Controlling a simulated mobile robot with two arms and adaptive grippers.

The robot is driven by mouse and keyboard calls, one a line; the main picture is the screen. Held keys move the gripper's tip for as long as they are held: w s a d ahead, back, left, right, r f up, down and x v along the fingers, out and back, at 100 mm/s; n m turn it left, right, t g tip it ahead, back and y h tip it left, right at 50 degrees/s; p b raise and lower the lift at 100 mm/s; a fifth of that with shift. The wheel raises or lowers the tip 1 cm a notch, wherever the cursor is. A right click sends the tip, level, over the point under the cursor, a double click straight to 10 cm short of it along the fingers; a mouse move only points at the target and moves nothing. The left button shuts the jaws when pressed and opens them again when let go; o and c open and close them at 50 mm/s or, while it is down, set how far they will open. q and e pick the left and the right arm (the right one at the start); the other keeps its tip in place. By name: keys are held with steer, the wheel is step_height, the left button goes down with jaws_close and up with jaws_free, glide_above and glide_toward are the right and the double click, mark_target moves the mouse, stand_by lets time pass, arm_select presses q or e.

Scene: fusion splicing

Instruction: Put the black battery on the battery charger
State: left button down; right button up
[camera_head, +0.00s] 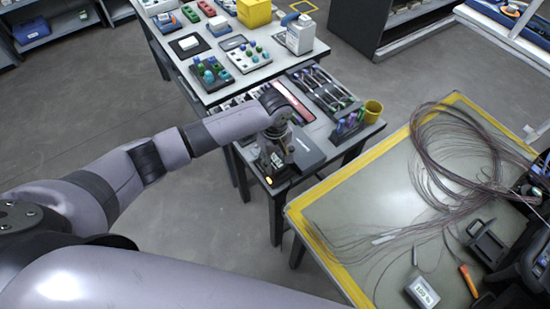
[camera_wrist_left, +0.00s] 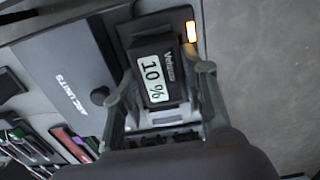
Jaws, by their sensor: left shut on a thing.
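The battery charger (camera_wrist_left: 184,17) is a dark base with a lit orange light, right beside the battery's far end. The charger's lit corner (camera_head: 269,181) also shows in the head view, at the near corner of the grey workbench. The battery is over the charger; I cannot tell whether it is fully seated. My left gripper (camera_head: 275,152) hides most of it in the head view. My right gripper is not in view.
A grey box (camera_head: 307,150) stands close beside the charger. A yellow cup (camera_head: 372,111) and tool trays (camera_head: 325,90) lie farther back. A yellow-edged table (camera_head: 350,200) at right holds loose cables (camera_head: 460,150) and a grey device with a display (camera_head: 422,291).

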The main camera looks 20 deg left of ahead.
mark_target(275, 162)
arm_select(q)
steer(key=shift+f+p, duration=0.15)
steer(key=shift+p, duration=0.2)
stand_by(0.4)
steer(key=c, duration=0.9)
jaws_free()
steer(key=shift+s, duration=0.1)
step_height(275, 162, up, 12)
steer(key=shift+f, duration=0.1)
